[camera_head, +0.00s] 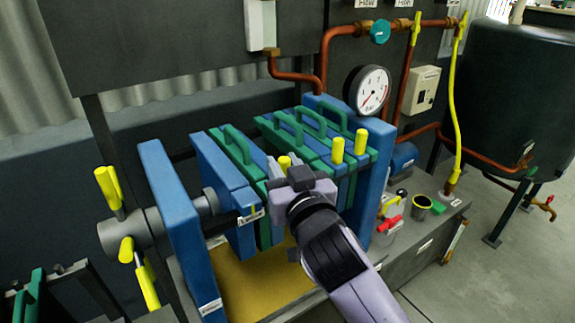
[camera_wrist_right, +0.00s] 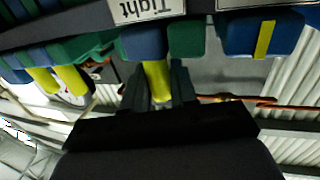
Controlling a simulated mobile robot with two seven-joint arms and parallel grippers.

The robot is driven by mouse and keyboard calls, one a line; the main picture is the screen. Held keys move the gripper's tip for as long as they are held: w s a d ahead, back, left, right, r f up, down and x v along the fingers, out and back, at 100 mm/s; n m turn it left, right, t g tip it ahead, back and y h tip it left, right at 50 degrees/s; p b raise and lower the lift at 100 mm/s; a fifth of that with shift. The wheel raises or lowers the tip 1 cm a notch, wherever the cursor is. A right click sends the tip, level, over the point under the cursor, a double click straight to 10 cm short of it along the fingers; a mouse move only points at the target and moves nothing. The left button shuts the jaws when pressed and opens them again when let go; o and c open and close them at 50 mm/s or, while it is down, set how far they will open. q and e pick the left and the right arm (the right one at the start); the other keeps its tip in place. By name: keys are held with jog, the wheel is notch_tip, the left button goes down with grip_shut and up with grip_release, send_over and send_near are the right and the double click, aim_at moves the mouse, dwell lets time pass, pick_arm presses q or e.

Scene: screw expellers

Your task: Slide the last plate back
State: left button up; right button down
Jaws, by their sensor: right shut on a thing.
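A press holds blue and green plates in a row. One group, with a green plate (camera_head: 236,150) in it, stands left of my gripper. Another group, with green top handles (camera_head: 311,119), stands to the right against a blue end block (camera_head: 375,165). My right gripper (camera_head: 287,172) is in the middle of the row, shut on a yellow side handle (camera_wrist_right: 157,80) that shows between its fingers in the right wrist view. The arm hides the lower part of the plates, so I cannot tell exactly which plate bears this handle. My left gripper is not in view.
A blue press plate (camera_head: 170,215) on a grey screw with yellow handles (camera_head: 108,187) stands at the left. Two more yellow handles (camera_head: 361,142) stick up right of my gripper. A pressure gauge (camera_head: 368,90) and copper pipes are behind. A yellowish tray (camera_head: 235,285) lies below.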

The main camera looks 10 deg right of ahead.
jog(key=c, duration=1)
grip_release()
jog(key=shift+c, duration=0.2)
jog(key=s+b, duration=0.1)
jog(key=s, duration=0.6)
jog(key=shift+d, duration=0.35)
jog(key=s+d+f+g+h, duration=0.1)
jog(key=s+d+f+g, duration=0.3)
jog(key=f, duration=0.4)
jog(key=s+d+f+g+h, duration=0.1)
jog(key=s+d+f+g, duration=0.2)
jog(key=f, duration=0.6)
jog(key=s+d+f+n+g, duration=0.1)
jog(key=s+d+f+g, duration=0.3)
jog(key=s, duration=0.4)
jog(key=s+d+f+g, duration=0.2)
jog(key=s+f+g, duration=0.2)
jog(key=s+f, duration=0.25)
jog(key=w+a+f+t+y+p, duration=0.1)
jog(key=w+a+f+t+y, duration=0.1)
jog(key=w+f+t, duration=0.4)
jog(key=shift+a+f+t+y, duration=0.3)
jog(key=shift+a+f+t, duration=0.2)
jog(key=shift+a+t, duration=0.25)
